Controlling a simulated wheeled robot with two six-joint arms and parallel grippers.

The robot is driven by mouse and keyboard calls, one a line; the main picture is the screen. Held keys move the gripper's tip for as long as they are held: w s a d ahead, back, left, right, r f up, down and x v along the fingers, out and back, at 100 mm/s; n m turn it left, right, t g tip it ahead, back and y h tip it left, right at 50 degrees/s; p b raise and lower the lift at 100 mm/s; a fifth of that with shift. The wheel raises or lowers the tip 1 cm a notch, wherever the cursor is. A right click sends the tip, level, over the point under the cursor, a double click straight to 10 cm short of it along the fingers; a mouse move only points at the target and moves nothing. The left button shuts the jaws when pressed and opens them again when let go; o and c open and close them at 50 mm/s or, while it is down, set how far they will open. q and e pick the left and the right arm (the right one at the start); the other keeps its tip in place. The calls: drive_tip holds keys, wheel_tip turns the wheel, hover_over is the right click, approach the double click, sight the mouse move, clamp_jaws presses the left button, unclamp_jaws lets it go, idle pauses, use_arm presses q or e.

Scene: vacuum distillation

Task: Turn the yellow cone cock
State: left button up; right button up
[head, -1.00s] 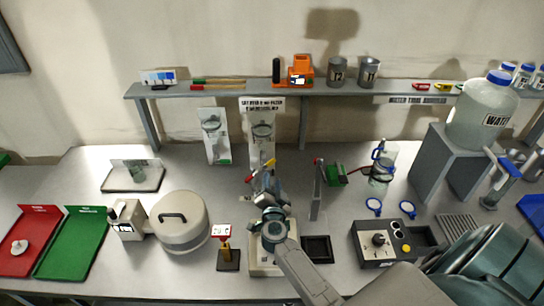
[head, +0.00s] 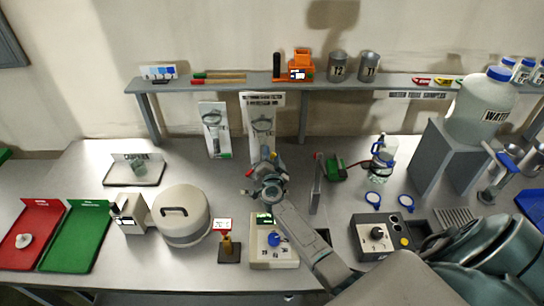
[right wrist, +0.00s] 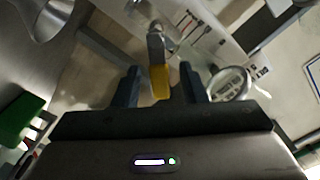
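The yellow cone cock (right wrist: 160,82) shows in the right wrist view as a yellow handle below a grey stem. It lies between the two dark fingers of my right gripper (right wrist: 160,86), with a gap on both sides. The fingers are open. In the head view, my right gripper (head: 262,172) is at the glassware in front of the tall white backboard (head: 262,117). The arm and gripper hide most of the cock there. My left gripper is not in view.
A hotplate-like white device (head: 287,255) with a blue knob stands below my right arm. A grey upright plate (head: 316,190) and a green clamp (head: 336,168) are just right of the gripper. A round beige vessel (head: 181,222) stands left. A shelf (head: 220,86) runs behind.

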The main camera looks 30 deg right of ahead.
clamp_jaws()
drive_tip(key=shift+d+f+m, duration=0.1)
drive_tip(key=shift+f+m, duration=0.05)
drive_tip(key=shift+m, duration=0.15)
drive_tip(key=m, duration=0.1)
drive_tip(key=f+m, duration=0.1)
drive_tip(key=m+b, duration=0.1)
drive_tip(key=shift+s+d+f, duration=0.15)
drive_tip(key=shift+s+d, duration=0.1)
drive_tip(key=shift+d, duration=0.05)
drive_tip(key=shift+s+d+f+m+b, duration=0.1)
drive_tip(key=shift+f+m+b, duration=0.25)
drive_tip(key=shift+m, duration=0.55)
drive_tip(key=shift+w+f+m+b, duration=0.1)
drive_tip(key=shift+f+m+b, duration=0.2)
drive_tip(key=shift+m, duration=0.6)
drive_tip(key=shift+s+d+f+m+b, duration=0.15)
drive_tip(key=shift+m+b, duration=0.25)
drive_tip(key=shift+m, duration=0.5)
drive_tip(key=shift+a+f, duration=0.1)
unclamp_jaws()
